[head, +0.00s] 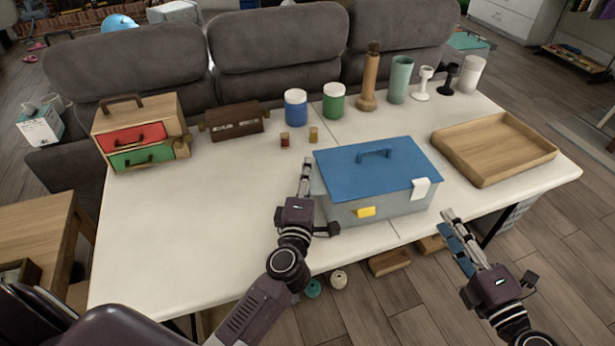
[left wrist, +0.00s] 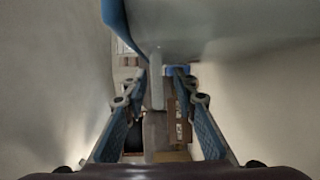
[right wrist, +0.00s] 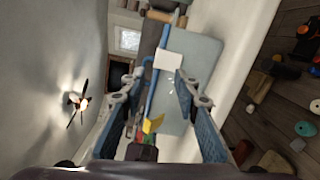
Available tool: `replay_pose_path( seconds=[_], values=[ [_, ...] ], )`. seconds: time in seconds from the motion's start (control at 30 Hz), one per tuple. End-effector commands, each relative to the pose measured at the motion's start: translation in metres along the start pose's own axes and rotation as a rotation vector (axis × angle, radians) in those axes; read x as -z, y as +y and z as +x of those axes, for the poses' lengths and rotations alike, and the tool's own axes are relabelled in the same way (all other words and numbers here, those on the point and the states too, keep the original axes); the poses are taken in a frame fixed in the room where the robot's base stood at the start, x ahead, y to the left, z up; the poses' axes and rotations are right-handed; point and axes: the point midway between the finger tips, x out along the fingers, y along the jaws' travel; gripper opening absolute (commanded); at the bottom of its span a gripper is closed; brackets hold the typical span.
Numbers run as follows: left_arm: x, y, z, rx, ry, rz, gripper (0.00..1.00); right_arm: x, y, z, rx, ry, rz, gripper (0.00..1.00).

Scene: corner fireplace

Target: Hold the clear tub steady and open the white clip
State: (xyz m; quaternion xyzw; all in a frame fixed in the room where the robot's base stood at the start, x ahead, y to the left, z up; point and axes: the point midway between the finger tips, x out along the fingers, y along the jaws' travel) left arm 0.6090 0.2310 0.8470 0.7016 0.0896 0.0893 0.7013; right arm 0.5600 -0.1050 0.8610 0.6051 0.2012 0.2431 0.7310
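The clear tub (head: 390,206), greyish with a blue lid (head: 350,169), stands on the table. The white clip (head: 421,189) is at the right of its front side, by the lid's edge; a yellow clip (head: 366,212) is lower on the front. My left gripper (head: 306,165) is beside the tub's left end. In the left wrist view its fingers are apart, with a pale upright part (left wrist: 155,80) between them; contact is unclear. My right gripper (head: 452,222) is open in front of the tub's right end. The white clip (right wrist: 168,60) shows beyond its fingers in the right wrist view.
A wooden tray (head: 480,172) lies right of the tub. Two small jars (head: 313,134), a blue canister (head: 295,108) and a green canister (head: 334,101) stand behind it. A drawer box (head: 140,135) is far left. The table's front left is clear.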

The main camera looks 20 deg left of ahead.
Motion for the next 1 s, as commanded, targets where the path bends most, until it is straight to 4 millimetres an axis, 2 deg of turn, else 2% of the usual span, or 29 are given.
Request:
replay_pose_path(
  seconds=[0.1,0.33,0.57,0.83,0.93,1.0],
  values=[
    [0.0,0.0,0.0,0.0,0.0,0.0,0.25,0.0,0.0,0.0,0.0,0.0,0.0,0.29],
    [0.0,0.0,0.0,0.0,0.0,0.0,0.0,0.0,0.0,0.0,0.0,0.0,0.0,0.29],
    [0.0,0.0,-0.001,0.001,0.0,0.0,0.0,0.0,0.0,0.0,0.0,0.0,0.0,0.29],
    [0.0,-0.001,-0.001,0.001,0.0,0.0,0.0,-0.002,0.001,0.001,-0.004,-0.004,0.004,0.0],
    [0.0,-0.001,-0.001,0.001,0.0,0.0,0.0,-0.013,0.011,0.009,-0.034,-0.037,0.036,0.0],
    [0.0,-0.001,-0.001,0.001,0.0,0.0,0.0,-0.029,0.023,0.019,-0.075,-0.084,0.085,0.0]
  ],
)
